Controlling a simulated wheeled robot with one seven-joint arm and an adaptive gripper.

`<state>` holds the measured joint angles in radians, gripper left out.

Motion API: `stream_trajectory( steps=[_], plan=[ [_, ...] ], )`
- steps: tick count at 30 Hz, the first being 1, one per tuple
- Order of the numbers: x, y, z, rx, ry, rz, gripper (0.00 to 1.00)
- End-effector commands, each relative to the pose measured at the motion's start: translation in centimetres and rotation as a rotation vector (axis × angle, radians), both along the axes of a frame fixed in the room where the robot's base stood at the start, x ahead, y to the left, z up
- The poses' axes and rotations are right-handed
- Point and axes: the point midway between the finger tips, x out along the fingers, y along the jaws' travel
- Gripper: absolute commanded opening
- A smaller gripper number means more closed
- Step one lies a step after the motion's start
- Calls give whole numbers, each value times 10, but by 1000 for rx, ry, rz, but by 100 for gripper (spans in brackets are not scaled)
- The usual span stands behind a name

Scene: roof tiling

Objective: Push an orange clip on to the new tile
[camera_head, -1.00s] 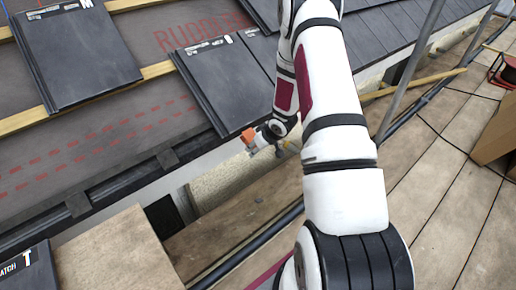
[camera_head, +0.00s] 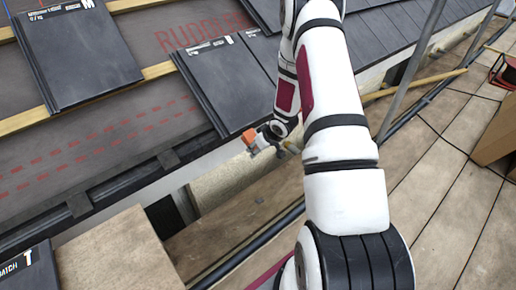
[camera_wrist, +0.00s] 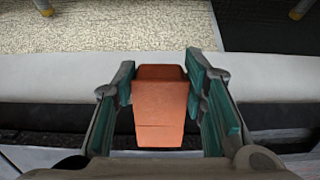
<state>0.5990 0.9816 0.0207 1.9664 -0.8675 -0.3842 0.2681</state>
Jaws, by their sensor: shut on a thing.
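My gripper (camera_wrist: 162,95) is shut on the orange clip (camera_wrist: 161,108), which sits between the two teal finger pads in the wrist view. In the head view the clip (camera_head: 249,136) shows small at the end of my arm, by the lower edge of the roof. The new tile (camera_head: 218,80), dark grey and marked T, lies at the eaves just up and left of the clip.
Another tile marked T (camera_head: 28,270) lies at lower left on a wooden board (camera_head: 115,255). A grey scaffold pole (camera_head: 410,70) and a cardboard box (camera_head: 498,135) stand at right.

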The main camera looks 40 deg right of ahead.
Motion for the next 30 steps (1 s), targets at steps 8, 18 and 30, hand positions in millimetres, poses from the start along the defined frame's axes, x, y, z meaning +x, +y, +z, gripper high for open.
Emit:
stream_trajectory(
  steps=[8, 18, 30],
  plan=[
    [0, 0, 0, 0, 0, 0, 0],
    [2, 0, 1, 0, 0, 0, 0],
    [9, 0, 6, 0, 0, 0, 0]
  ],
)
